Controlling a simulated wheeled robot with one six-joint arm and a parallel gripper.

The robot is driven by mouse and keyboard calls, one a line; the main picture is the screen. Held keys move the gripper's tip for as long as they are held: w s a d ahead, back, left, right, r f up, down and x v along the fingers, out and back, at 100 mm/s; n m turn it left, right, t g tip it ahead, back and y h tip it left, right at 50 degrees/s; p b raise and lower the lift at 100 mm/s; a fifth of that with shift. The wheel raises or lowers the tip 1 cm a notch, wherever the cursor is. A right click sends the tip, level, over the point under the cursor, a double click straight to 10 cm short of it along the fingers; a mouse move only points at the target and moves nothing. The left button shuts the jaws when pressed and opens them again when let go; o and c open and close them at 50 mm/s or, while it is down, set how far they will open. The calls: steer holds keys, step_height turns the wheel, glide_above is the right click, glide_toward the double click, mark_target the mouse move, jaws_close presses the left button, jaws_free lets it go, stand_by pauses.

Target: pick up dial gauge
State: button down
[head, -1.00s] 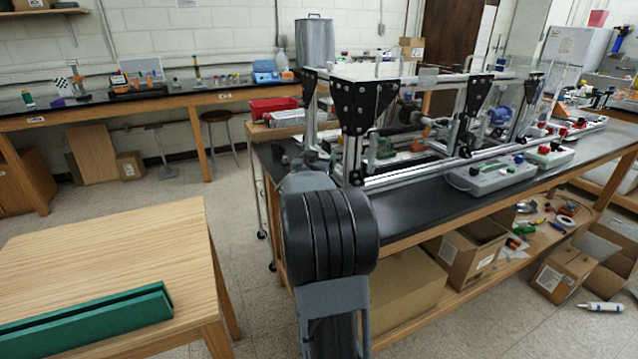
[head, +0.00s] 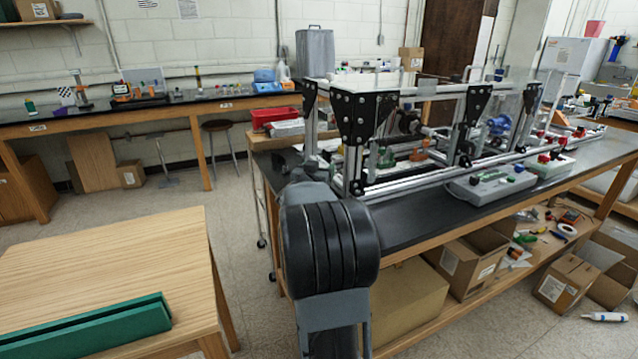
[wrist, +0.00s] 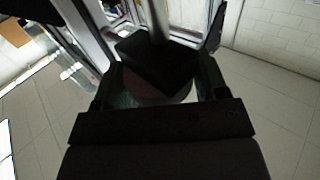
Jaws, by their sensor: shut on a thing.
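The dial gauge (wrist: 155,62) appears in the wrist view as a dark block with a grey post rising from it, between the two fingers of my gripper (wrist: 160,80). My gripper is shut on it. A dark round shape shows under the block, too dim to make out. The dial's face is not visible. In the head view my arm hides the gripper and the gauge, at the near left end of the extrusion frame (head: 430,92).
The frame stands on a black-topped bench (head: 410,228) with grey control boxes (head: 490,183) along its front. A wooden table (head: 110,260) with a green channel (head: 90,328) is at left. Open floor lies between.

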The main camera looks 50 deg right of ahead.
steer(key=shift+r, duration=0.15)
step_height(320, 180, up, 27)
steer(key=p, duration=1.2)
steer(key=shift+m+g, duration=0.3)
steer(key=shift+g, duration=0.1)
step_height(320, 180, down, 24)
steer(key=shift+a+r+b, duration=0.1)
steer(key=shift+b, duration=0.8)
steer(key=shift+s+f, duration=0.1)
steer(key=shift+f, duration=0.2)
